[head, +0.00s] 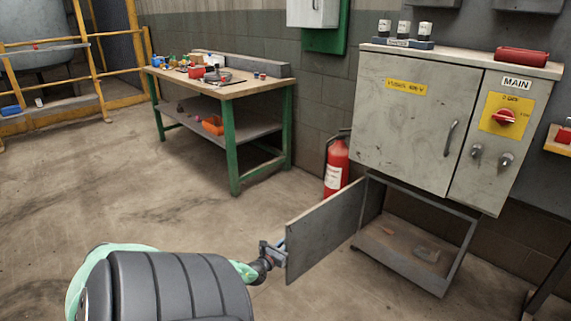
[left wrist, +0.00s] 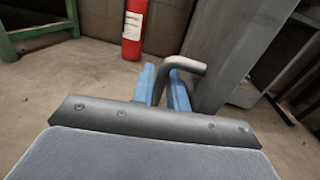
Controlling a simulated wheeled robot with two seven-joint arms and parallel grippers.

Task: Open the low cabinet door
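The low cabinet (head: 400,262) stands under the grey electrical cabinet at the right. Its grey door (head: 325,228) is swung wide out to the left, hinged on the cabinet's left side, and the inside shows. The door also shows in the left wrist view (left wrist: 228,50). My left gripper (head: 276,254) is at the door's free edge. In the left wrist view its blue fingers (left wrist: 162,90) lie on both sides of the bent grey door handle (left wrist: 186,62) and appear shut on it. My right gripper is in no view.
A red fire extinguisher (head: 336,168) stands against the wall behind the door. A green-legged workbench (head: 232,140) with tools is at the back. The upper cabinet (head: 405,120) overhangs the low one. The floor at left is clear.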

